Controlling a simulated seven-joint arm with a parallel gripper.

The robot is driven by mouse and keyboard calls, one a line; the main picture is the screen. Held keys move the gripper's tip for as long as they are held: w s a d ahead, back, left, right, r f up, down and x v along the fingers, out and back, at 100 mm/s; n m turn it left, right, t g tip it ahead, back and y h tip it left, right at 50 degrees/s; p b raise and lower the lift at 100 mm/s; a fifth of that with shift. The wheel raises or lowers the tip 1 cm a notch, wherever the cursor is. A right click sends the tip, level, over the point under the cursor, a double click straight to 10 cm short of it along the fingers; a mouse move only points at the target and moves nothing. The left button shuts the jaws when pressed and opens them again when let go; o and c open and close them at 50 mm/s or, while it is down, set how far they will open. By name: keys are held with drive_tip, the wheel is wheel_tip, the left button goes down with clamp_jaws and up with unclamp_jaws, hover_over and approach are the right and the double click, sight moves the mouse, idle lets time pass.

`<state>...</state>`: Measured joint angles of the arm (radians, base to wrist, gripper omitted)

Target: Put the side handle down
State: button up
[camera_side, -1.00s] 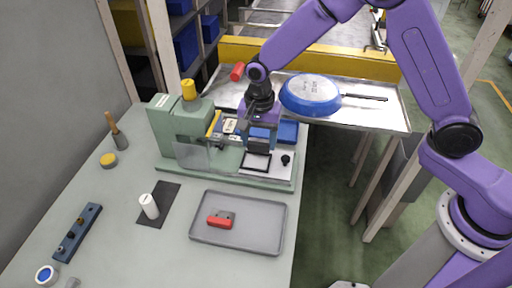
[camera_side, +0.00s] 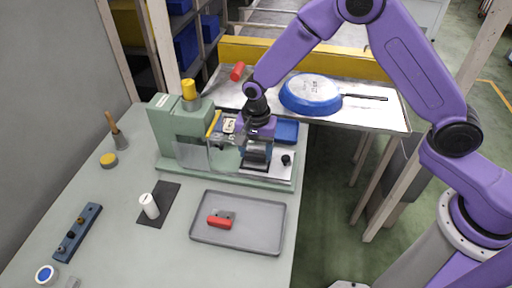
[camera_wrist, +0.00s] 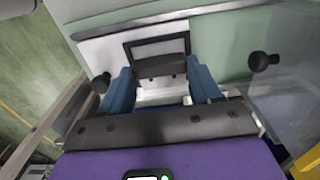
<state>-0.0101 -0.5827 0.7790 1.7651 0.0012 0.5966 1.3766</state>
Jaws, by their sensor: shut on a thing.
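My gripper (camera_side: 257,158) is low over the white plate of the green press-like machine, upright, at the black square frame. In the wrist view its two blue fingers (camera_wrist: 162,80) are shut on a dark grey piece with small dark spots (camera_wrist: 160,67), which I take to be the side handle. The piece lies at the near side of the black frame (camera_wrist: 158,47); I cannot tell whether it touches the plate. A red handle with a grey bracket (camera_side: 219,222) lies in the grey tray (camera_side: 265,238).
The green machine (camera_side: 180,125) stands close left of my gripper, with a clear guard (camera_side: 222,155). A black knob (camera_side: 286,159) is to the right on the plate. A white cylinder (camera_side: 150,206) stands on a dark mat.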

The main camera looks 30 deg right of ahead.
sight(256, 153)
drive_tip(key=shift+f, duration=0.3)
drive_tip(key=o, duration=1.1)
drive_tip(key=shift+c, duration=0.2)
drive_tip(key=shift+r, duration=0.1)
wheel_tip(256, 153, up, 13)
